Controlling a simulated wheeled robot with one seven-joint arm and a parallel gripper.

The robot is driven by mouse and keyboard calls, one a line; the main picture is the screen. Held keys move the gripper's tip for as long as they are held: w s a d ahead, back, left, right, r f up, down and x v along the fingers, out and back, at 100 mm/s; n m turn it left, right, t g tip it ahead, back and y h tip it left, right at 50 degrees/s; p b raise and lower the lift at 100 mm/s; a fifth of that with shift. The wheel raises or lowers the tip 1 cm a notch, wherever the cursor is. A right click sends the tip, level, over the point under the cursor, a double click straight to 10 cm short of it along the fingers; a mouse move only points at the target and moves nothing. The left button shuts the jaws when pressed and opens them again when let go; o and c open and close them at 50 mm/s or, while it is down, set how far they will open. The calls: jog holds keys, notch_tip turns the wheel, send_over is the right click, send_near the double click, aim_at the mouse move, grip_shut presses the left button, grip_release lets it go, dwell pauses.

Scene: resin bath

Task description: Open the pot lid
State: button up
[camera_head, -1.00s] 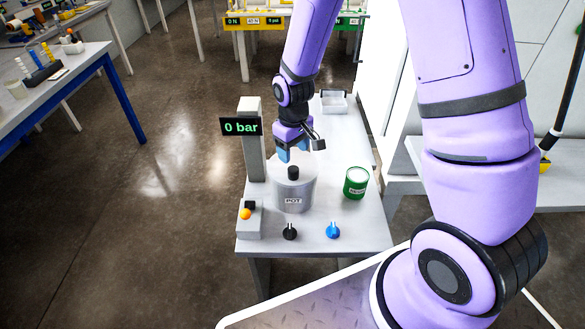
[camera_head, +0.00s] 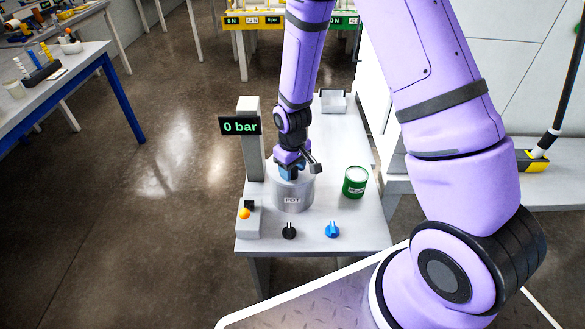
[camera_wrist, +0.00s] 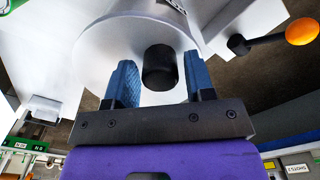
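The grey pot (camera_head: 293,195), labelled "POT", stands on the white bench. Its lid (camera_wrist: 95,45) is on it, with a black knob (camera_wrist: 159,68) in the middle. My gripper (camera_head: 291,174) is over the lid and hides the knob in the head view. In the wrist view my gripper (camera_wrist: 160,80) is open, its two blue fingers on either side of the knob with gaps between.
A green can (camera_head: 355,182) stands right of the pot. A post with a "0 bar" display (camera_head: 240,126) and an orange-knobbed lever (camera_head: 244,214) are at left. Black (camera_head: 289,231) and blue (camera_head: 332,230) knobs are in front.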

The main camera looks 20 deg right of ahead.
grip_shut()
jog(key=shift+r, duration=0.1)
